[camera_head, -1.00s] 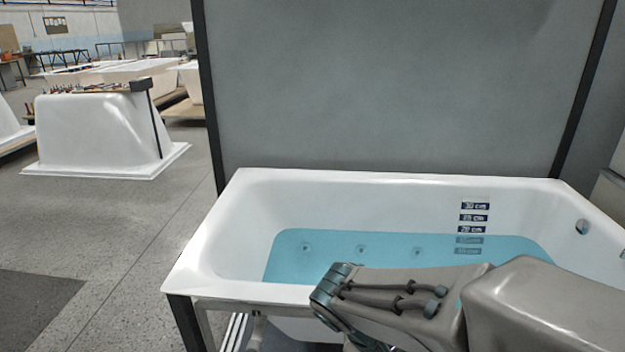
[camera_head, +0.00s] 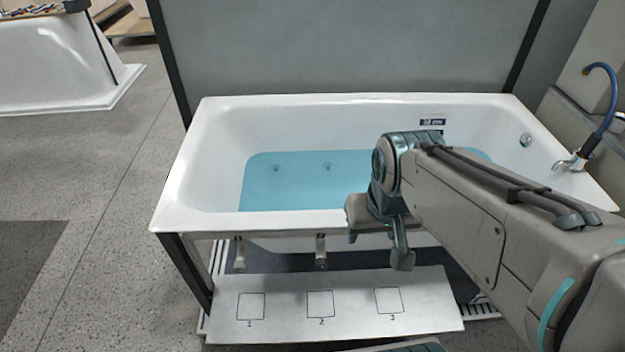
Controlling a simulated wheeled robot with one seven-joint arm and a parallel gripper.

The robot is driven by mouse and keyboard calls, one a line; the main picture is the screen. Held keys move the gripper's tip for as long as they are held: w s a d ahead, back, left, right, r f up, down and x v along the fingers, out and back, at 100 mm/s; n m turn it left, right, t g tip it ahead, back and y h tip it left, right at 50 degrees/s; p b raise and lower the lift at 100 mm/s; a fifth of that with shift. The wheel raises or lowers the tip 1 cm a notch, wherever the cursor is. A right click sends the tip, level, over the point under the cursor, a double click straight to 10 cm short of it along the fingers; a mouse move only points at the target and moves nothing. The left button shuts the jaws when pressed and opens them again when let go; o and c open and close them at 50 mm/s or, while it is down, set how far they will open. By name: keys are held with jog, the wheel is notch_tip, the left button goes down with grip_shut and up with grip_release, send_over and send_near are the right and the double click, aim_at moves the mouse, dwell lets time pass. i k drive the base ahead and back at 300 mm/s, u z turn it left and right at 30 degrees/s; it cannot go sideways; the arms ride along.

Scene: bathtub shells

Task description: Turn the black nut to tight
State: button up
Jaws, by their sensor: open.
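I cannot make out a black nut in this view. Two grey fittings hang below the front rim of the bathtub, a left one (camera_head: 239,255) and a middle one (camera_head: 321,252). They are too small to show whether either carries a nut. My gripper (camera_head: 380,248) is open and points down just in front of the tub's front rim, to the right of the middle fitting. It appears empty. My gripper and arm hide part of the rim and what lies behind them, above the square marked 3.
The white bathtub (camera_head: 190,190) holds blue water. Below it is a light panel (camera_head: 285,328) with squares marked 1, 2 and 3. A dark leg stands at front left. A blue hose (camera_head: 610,105) with a tap is at right. Grey floor (camera_head: 100,210) is clear at left.

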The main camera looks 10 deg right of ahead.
aim_at(322, 264)
jog(key=u, duration=1)
jog(key=k, duration=0.65)
jog(key=z, duration=1.1)
